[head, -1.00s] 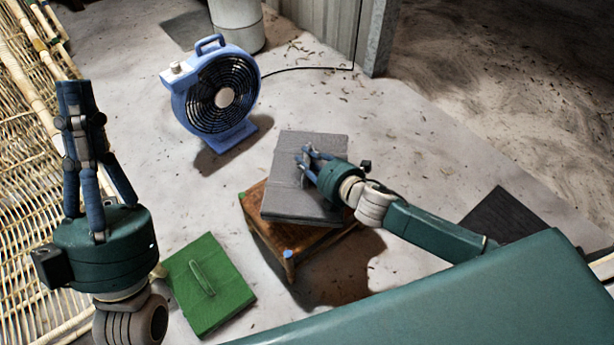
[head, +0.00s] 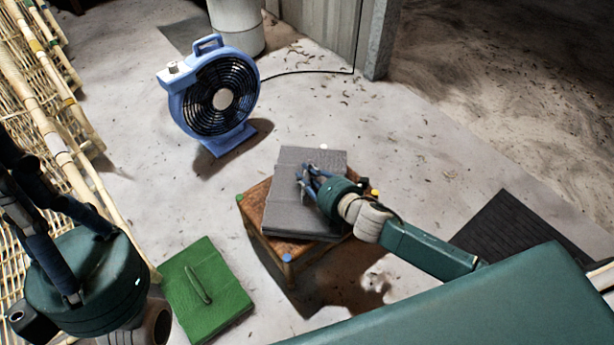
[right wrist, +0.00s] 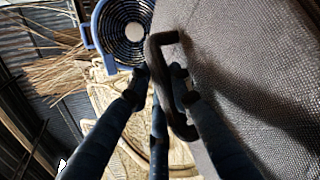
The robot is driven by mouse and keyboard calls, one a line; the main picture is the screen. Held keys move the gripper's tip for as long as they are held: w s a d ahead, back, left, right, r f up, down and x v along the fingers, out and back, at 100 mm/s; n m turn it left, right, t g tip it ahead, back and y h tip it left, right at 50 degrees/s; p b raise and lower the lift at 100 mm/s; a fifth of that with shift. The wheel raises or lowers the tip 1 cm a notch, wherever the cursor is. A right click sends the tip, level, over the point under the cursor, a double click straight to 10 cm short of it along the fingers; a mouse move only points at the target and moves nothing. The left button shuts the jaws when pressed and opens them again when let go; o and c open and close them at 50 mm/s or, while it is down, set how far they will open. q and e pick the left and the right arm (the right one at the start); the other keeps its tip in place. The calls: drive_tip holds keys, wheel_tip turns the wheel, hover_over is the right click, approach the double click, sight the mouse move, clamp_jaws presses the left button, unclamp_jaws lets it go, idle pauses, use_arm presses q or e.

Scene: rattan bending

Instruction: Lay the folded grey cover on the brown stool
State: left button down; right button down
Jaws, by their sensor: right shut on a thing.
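The folded grey cover (head: 292,211) is a flat, thick pad with a dark handle (right wrist: 158,62), seen in the right wrist view. My right gripper (head: 306,178) is shut on this handle; its fingers (right wrist: 160,85) close around it. The cover is over the brown stool (head: 254,208), hiding much of its seat. Green, blue, yellow and white marks show at the stool's corners. Whether the cover rests on the seat or hangs just above it, I cannot tell. My left gripper (head: 45,205) is at the left, empty, with its fingers apart.
A green folded pad (head: 222,302) with a handle lies on the floor left of the stool. A blue fan (head: 215,98) stands behind, its cable running right. Rattan frames (head: 50,130) line the left side. A dark mat (head: 507,228) lies right.

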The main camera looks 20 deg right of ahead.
drive_tip(key=shift+r, duration=0.1)
drive_tip(key=c, duration=1.5)
unclamp_jaws()
drive_tip(key=shift+c, duration=0.2)
